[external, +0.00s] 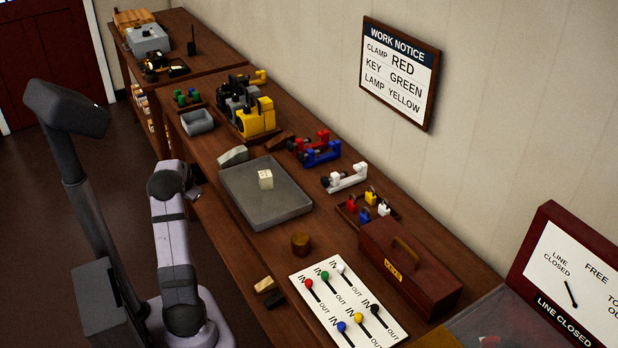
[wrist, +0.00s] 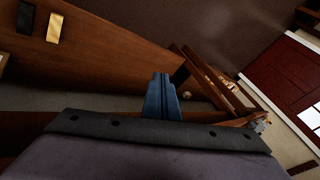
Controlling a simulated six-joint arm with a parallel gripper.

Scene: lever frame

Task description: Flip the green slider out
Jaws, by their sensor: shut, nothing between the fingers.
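The green slider (external: 325,275) is a round knob on a white panel (external: 313,319) on the bench. It sits at the upper-left end of its dark slot, by the IN label; the slot runs down right to OUT. A red slider (external: 309,283) is to its left and a white slider (external: 340,268) to its right, both also at their IN ends. My gripper (external: 196,194) is beside the bench's front edge, well up and left of the panel. In the wrist view its blue fingers (wrist: 161,82) are together and empty.
Blue (external: 342,326), yellow (external: 358,317) and black (external: 374,309) sliders form the panel's nearer row. A dark red toolbox (external: 425,285) stands right of the panel. A brown cylinder (external: 301,244) and small blocks (external: 265,285) lie near its left side. A grey tray (external: 285,205) lies further back.

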